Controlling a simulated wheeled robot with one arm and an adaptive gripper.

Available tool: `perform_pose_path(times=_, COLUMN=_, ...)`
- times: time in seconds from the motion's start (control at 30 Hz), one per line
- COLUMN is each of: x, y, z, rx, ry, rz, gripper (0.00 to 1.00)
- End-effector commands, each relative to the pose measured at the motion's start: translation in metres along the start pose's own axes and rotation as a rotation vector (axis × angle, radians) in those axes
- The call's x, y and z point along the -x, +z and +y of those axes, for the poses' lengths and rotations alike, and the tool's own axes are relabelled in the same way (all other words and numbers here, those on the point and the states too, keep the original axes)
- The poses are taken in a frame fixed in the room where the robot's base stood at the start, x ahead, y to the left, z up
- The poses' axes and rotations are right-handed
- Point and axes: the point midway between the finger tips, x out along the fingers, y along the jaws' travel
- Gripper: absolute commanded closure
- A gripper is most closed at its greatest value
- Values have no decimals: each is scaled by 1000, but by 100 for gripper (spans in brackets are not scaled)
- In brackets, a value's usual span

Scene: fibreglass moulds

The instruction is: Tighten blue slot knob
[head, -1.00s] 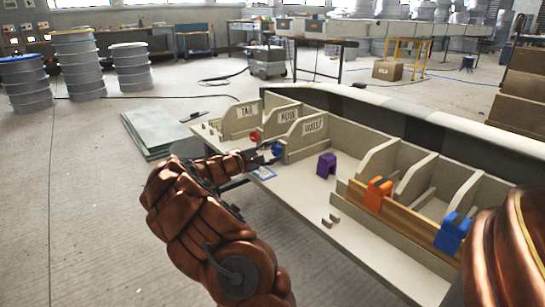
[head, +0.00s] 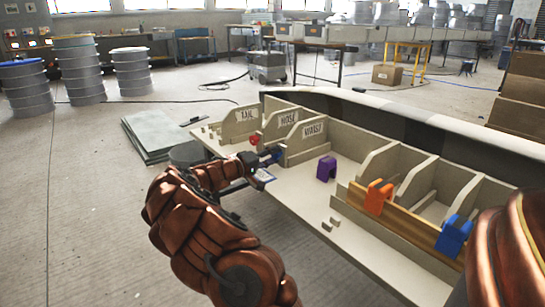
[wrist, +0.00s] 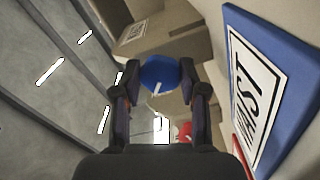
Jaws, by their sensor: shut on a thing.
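The blue knob (wrist: 160,72) has a short white line on its face. In the wrist view it sits between the two fingertips of my gripper (wrist: 160,86), which is shut on it. In the head view, the blue knob (head: 277,154) shows just beyond my gripper (head: 264,160), partly hidden by it, at the left part of the beige slotted bench (head: 300,175). A red knob (head: 254,139) is on the far side of it. The red knob also shows in the wrist view (wrist: 185,131), below the blue one.
A blue plate with a white label (wrist: 270,90) is close on the right in the wrist view. Dividers with labels stand behind the knobs. A purple clip (head: 326,168), an orange clip (head: 376,197) and a blue clip (head: 453,236) are farther right.

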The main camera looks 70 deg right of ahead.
Motion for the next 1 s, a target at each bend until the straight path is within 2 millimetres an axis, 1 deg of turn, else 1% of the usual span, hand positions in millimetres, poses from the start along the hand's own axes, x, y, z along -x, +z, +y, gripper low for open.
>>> perform_pose_path(times=0.3, x=0, y=2, z=-1, rx=-110, ry=1, rz=-4, gripper=92)
perform_pose_path(times=0.8, x=0, y=2, z=-1, rx=-128, ry=0, rz=-5, gripper=92)
perform_pose_path(times=0.83, x=0, y=2, z=-1, rx=-128, ry=0, rz=-5, gripper=57)
perform_pose_path(times=1.0, x=0, y=1, z=-1, rx=-127, ry=0, rz=-3, gripper=39)
